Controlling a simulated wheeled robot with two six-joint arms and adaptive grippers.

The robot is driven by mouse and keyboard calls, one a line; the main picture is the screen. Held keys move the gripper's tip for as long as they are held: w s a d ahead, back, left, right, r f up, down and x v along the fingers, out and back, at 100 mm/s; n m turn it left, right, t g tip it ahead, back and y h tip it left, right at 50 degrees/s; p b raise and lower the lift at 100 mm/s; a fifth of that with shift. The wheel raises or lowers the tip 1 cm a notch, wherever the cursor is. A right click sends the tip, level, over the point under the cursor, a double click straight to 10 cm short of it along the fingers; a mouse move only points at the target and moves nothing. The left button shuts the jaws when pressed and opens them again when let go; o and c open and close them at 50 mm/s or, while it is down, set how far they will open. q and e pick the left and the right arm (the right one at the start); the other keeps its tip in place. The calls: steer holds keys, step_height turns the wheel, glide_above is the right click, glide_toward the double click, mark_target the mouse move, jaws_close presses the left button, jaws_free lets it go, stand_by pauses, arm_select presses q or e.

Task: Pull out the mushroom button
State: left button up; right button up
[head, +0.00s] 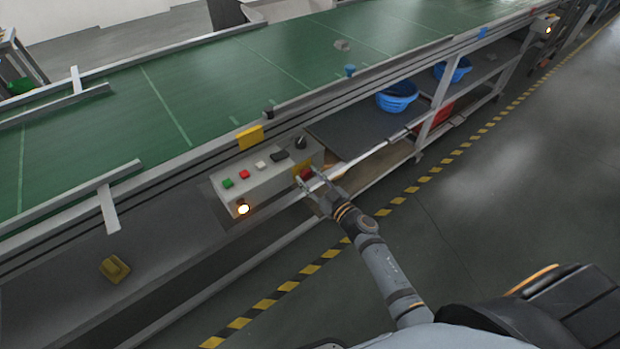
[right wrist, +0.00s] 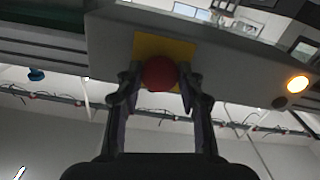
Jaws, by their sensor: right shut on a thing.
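The red mushroom button (head: 306,173) sits on a yellow plate at the right end of the grey control box (head: 258,184). In the right wrist view the button (right wrist: 159,74) is a round red cap in front of the yellow plate (right wrist: 180,46). My right gripper (head: 308,183) is at the button. Its fingers (right wrist: 160,80) stand on either side of the cap and are shut on it. The button's stem is hidden behind the cap. My left gripper is not in view.
The box also carries a green button (head: 228,183), a red button (head: 244,174) and a lit orange lamp (head: 243,209). A green conveyor belt (head: 220,85) runs behind it. Blue baskets (head: 397,96) stand on the shelf to the right. The floor in front is open.

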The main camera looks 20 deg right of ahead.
jaws_close()
steer(key=shift+s+d+r+p, duration=0.15)
steer(key=shift+s+p, duration=0.2)
steer(key=shift+p, duration=0.25)
steer(key=shift+s, duration=0.2)
steer(key=shift+w+f, duration=0.1)
steer(key=shift+f, duration=0.15)
steer(key=o, duration=1.1)
jaws_free()
steer(key=shift+d+r, duration=0.1)
steer(key=v, duration=1.2)
